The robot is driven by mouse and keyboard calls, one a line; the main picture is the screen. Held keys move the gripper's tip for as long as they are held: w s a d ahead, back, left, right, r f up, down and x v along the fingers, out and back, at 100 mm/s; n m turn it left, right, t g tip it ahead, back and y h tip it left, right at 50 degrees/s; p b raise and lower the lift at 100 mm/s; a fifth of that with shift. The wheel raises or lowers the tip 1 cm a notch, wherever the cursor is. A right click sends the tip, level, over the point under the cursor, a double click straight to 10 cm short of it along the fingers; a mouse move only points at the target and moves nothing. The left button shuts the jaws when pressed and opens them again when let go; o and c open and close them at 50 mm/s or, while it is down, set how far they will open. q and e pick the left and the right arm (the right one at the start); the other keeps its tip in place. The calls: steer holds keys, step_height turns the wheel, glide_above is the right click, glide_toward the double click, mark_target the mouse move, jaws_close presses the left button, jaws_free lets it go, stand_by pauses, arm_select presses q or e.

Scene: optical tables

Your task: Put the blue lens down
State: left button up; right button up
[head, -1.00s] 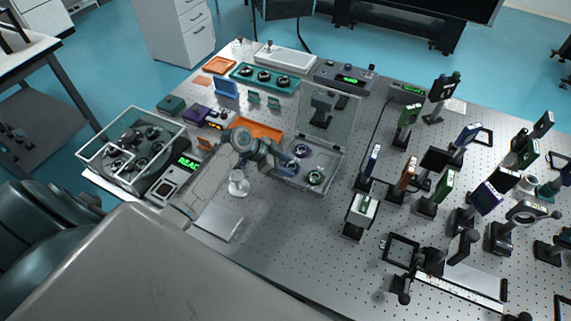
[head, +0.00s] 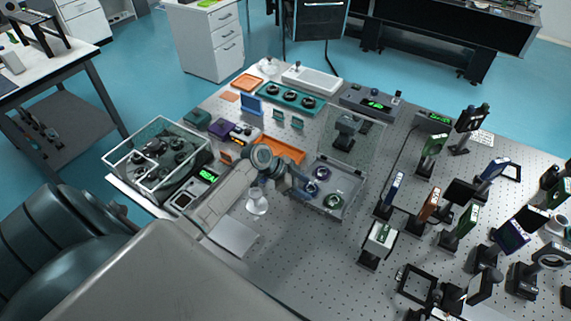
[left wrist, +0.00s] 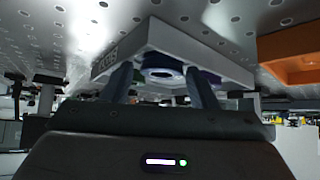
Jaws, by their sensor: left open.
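In the left wrist view, a dark blue-rimmed lens (left wrist: 163,73) lies at a white-edged tray, between the two fingers of my left gripper (left wrist: 160,85). The fingers are spread, and I cannot tell whether they touch it. A purple-tinted part (left wrist: 205,77) shows beside the right finger. In the head view, my left gripper (head: 303,189) is low at the left side of the clear-lidded tray (head: 323,211). A bluish-purple ring lens (head: 322,173) and a green-rimmed lens (head: 332,201) show in that tray. The gripper partly hides the tray's left side. My right gripper is not seen.
The tray's clear lid (head: 350,140) stands raised at its back. An orange tray (head: 285,150) lies behind my arm, and a small glass vessel (head: 257,203) stands in front. Bare table (head: 300,245) shows in front.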

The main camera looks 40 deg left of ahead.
arm_select(q)
steer(key=b+v, duration=0.3)
steer(key=v, duration=0.8)
steer(key=shift+r, duration=0.2)
